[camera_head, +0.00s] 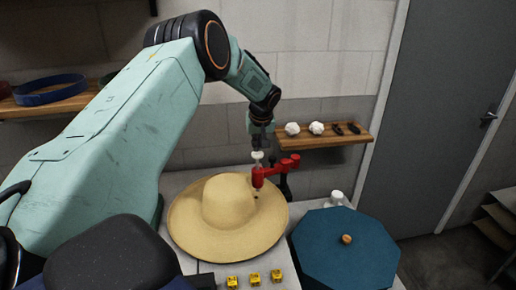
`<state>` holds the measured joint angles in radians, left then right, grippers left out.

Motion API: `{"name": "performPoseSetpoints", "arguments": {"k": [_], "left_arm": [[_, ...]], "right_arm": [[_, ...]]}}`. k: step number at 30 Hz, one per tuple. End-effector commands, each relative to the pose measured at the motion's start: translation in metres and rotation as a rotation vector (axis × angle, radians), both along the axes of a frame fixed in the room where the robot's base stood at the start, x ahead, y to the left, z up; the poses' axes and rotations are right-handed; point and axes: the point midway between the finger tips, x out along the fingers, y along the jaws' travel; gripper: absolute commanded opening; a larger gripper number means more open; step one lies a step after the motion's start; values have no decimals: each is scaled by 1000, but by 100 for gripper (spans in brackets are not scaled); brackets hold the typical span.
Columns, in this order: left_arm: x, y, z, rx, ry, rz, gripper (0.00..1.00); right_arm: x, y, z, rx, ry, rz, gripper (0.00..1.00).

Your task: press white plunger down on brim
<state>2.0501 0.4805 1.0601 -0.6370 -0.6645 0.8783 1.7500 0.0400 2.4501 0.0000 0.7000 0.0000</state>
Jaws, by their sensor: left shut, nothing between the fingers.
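A straw hat (228,203) with a wide brim lies on the light worktop. A red press (274,170) stands at its upper right, its head over the brim. The white plunger (257,155) sits on top of that head. My left gripper (260,146) points down right above the plunger, its fingers shut and empty. It is at or very near the plunger's top; I cannot tell whether they touch. A small dark spot shows on the brim below the press head. My right gripper is out of view.
A blue octagonal piece (345,252) with a brown knob lies to the right of the hat. Several yellow blocks (254,279) sit in front. A wall shelf (325,137) holds white and black items; a left shelf holds a blue band (50,90).

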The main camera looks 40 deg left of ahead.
Motion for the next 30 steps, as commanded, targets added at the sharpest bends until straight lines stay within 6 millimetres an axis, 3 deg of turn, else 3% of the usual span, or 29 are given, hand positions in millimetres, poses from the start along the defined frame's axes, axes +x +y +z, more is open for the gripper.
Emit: {"name": "performPoseSetpoints", "arguments": {"k": [17,30], "left_arm": [[1,0,43,1,-3,-1,0],[1,0,67,2,-3,0,0]], "right_arm": [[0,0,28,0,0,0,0],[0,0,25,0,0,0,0]]}}
